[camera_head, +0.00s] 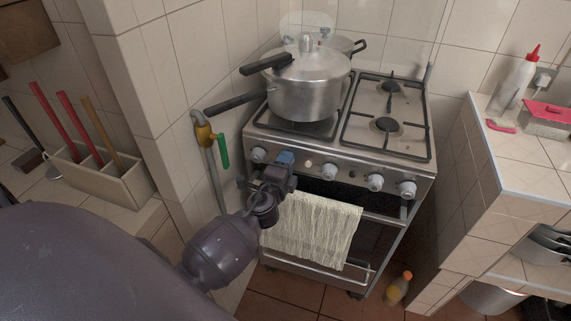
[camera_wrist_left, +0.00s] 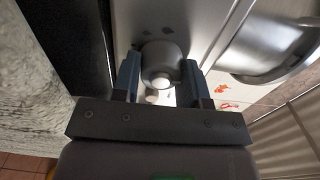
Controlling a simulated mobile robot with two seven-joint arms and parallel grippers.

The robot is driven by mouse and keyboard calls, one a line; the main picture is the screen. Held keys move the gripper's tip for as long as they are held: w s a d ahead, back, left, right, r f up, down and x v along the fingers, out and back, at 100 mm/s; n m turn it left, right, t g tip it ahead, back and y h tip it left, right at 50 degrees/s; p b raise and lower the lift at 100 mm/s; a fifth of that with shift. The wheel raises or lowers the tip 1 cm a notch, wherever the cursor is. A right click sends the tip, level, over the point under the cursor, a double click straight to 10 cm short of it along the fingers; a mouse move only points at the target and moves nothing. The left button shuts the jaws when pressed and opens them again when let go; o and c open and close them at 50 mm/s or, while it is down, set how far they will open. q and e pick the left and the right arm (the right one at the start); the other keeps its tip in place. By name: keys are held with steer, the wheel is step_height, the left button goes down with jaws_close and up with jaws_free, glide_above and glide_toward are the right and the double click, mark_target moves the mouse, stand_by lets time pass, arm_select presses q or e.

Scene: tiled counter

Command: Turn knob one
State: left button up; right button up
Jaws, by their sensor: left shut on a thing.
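The stove's control panel (camera_head: 342,172) carries a row of pale grey knobs. The left-end knob (camera_head: 258,155) shows just left of my left gripper (camera_head: 286,158) in the head view. My left gripper is at the left part of the panel and hides some of it. In the left wrist view my left gripper (camera_wrist_left: 160,80) has one finger on each side of a round grey knob (camera_wrist_left: 161,57) and is shut on it. The head view does not clearly show which knob this is. My right gripper is not in view.
A lidded pot (camera_head: 308,92) stands on the left burners, its long black handle (camera_head: 236,103) reaching left. A pale towel (camera_head: 312,228) hangs from the oven rail below my gripper. A bottle (camera_head: 398,289) is on the floor. A tiled counter (camera_head: 535,165) stands right.

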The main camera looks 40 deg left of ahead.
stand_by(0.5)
arm_select(q)
steer(key=o, duration=0.9)
steer(key=v, duration=1)
steer(key=shift+s+d+b, duration=0.1)
steer(key=shift+s+b, duration=0.3)
